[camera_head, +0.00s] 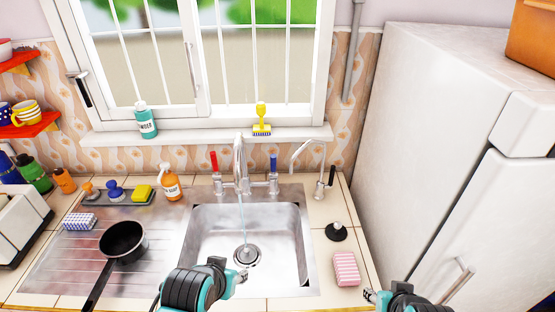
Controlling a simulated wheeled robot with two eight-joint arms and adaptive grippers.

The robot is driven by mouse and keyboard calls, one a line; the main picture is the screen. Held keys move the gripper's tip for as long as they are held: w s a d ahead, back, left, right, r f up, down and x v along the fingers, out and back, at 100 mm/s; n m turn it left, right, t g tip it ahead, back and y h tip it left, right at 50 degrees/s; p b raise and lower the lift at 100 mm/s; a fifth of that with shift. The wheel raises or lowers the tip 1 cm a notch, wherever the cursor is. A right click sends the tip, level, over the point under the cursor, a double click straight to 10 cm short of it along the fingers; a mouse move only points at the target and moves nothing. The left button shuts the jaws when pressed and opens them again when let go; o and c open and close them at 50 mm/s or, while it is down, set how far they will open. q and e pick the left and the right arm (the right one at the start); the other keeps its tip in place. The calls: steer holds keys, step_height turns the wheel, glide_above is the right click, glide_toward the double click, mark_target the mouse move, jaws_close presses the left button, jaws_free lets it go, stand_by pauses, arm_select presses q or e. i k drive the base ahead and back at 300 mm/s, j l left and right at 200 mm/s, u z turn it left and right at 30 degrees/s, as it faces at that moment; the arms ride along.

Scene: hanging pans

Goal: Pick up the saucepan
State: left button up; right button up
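The saucepan (123,240) is a small black pan with a dark handle. It sits upright on the ribbed metal drainboard left of the sink, its handle slanting down and left toward the front edge. My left gripper (233,275) is over the front left part of the sink, to the right of the saucepan and apart from it. My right gripper (380,294) is at the bottom, right of the sink and far from the pan. Nothing shows held in either one. The finger gaps are too foreshortened to read.
Water runs from the tap (240,165) into the sink (285,225). A toaster (18,225) is at left, a white fridge (440,130) at right.

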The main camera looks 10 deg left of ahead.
mark_target(124, 242)
steer(key=k+j+u, duration=0.1)
steer(key=u, duration=0.35)
steer(key=k+j+u, duration=0.25)
steer(key=u, duration=0.2)
steer(key=k+j+u, duration=0.1)
steer(key=u, duration=0.4)
steer(key=i+j+z, duration=0.1)
steer(key=j+z, duration=0.25)
steer(key=z, duration=0.15)
steer(key=j+z, duration=0.35)
steer(key=z, duration=0.15)
steer(key=j+z, duration=0.45)
